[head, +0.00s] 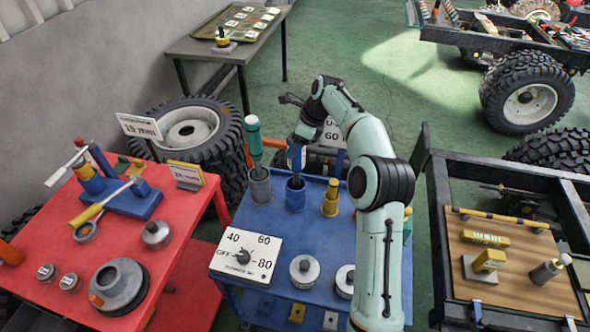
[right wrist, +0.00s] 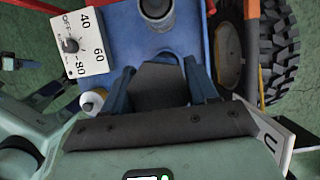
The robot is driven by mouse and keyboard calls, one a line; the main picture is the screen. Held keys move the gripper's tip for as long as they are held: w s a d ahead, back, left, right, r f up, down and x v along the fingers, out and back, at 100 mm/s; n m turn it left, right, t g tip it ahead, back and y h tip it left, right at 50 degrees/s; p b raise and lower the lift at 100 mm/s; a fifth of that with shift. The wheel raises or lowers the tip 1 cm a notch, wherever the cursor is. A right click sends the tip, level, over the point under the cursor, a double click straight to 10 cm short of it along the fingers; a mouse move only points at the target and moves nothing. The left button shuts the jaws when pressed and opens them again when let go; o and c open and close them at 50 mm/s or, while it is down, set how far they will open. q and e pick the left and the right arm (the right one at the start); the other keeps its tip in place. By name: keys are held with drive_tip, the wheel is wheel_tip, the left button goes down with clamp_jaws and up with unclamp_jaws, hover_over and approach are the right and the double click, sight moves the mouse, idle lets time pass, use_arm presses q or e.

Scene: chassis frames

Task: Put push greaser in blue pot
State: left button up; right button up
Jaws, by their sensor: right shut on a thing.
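The blue pot (head: 296,198) stands upright on the blue cart top, between a grey pot and a yellow one. My right gripper (head: 296,160) is directly above its mouth, pointing down. Its blue fingers are shut on the push greaser, which is mostly hidden by the fingers and hand. A dark lower part (head: 296,182) shows at the pot's mouth; I cannot tell how deep it sits. My left gripper is not in view.
A grey pot (head: 260,186) holding a green-handled tool (head: 253,137) stands close left. A yellow pot (head: 330,200) stands close right. A dial box (head: 246,256) and round metal parts (head: 304,270) are nearer. A red table (head: 185,255) is left, a chassis (head: 510,215) right.

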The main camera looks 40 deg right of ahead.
hover_over(295, 177)
drive_tip(key=f, duration=0.4)
drive_tip(key=shift+w+d+f+b, duration=0.3)
drive_tip(key=shift+f+b, duration=0.05)
drive_tip(key=shift+f, duration=0.05)
drive_tip(key=shift+s+f, duration=0.15)
drive_tip(key=shift+f, duration=0.3)
drive_tip(key=f+b, duration=0.1)
drive_tip(key=f, duration=0.3)
drive_tip(key=shift+w+f, duration=0.15)
drive_tip(key=shift+w, duration=0.05)
drive_tip(key=shift+s+f, duration=0.1)
drive_tip(key=shift+f, duration=0.25)
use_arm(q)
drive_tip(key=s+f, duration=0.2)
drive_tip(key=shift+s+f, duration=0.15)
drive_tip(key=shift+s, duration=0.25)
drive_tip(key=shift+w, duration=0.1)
use_arm(e)
drive_tip(key=shift+f, duration=0.1)
drive_tip(key=o, duration=1.5)
drive_tip(key=shift+c, duration=0.2)
